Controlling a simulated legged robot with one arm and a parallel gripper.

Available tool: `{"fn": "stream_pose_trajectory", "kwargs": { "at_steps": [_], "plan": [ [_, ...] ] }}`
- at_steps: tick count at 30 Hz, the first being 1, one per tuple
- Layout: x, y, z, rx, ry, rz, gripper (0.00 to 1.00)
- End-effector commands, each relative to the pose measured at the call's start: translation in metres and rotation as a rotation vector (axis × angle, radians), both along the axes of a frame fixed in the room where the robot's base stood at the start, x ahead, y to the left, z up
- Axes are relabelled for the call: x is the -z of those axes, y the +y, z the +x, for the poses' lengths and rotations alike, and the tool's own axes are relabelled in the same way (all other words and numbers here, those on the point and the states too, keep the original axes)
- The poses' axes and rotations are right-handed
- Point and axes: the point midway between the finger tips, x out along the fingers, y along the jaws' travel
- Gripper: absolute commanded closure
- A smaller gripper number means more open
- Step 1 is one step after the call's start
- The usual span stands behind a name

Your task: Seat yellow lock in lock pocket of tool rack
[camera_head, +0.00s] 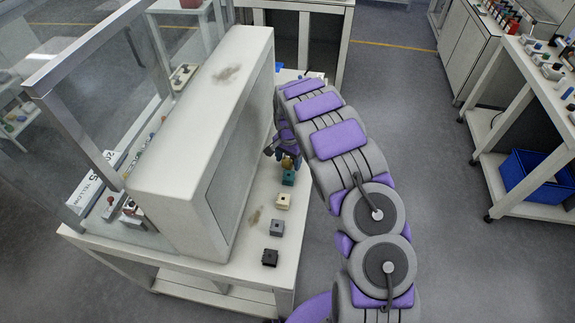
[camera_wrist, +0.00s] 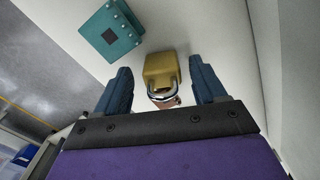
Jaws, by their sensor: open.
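The yellow lock (camera_wrist: 160,68) with its silver shackle (camera_wrist: 163,94) is on the white surface in the wrist view, shackle toward my gripper. My gripper (camera_wrist: 161,67) is open, with one blue finger on each side of the lock. A gap shows on both sides, so neither finger appears to touch it.
A teal block (camera_wrist: 110,32) with a dark square socket lies close to the lock. In the head view, cream (camera_head: 283,201), grey (camera_head: 277,228) and black (camera_head: 270,257) blocks line the bench edge. The tall white housing (camera_head: 205,115) stands close to my gripper's left.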

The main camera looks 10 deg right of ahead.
Motion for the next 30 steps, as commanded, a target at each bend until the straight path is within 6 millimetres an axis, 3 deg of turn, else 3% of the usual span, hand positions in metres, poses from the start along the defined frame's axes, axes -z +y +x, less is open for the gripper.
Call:
{"fn": "stream_pose_trajectory", "kwargs": {
  "at_steps": [8, 27, 30],
  "plan": [
    [0.0032, 0.0040, 0.0005, -0.001, -0.003, -0.004, 0.32],
    [0.0033, 0.0026, 0.0006, -0.001, -0.002, -0.002, 0.93],
    [0.0034, 0.0028, 0.0006, -0.001, -0.002, -0.002, 0.94]
  ]
}}
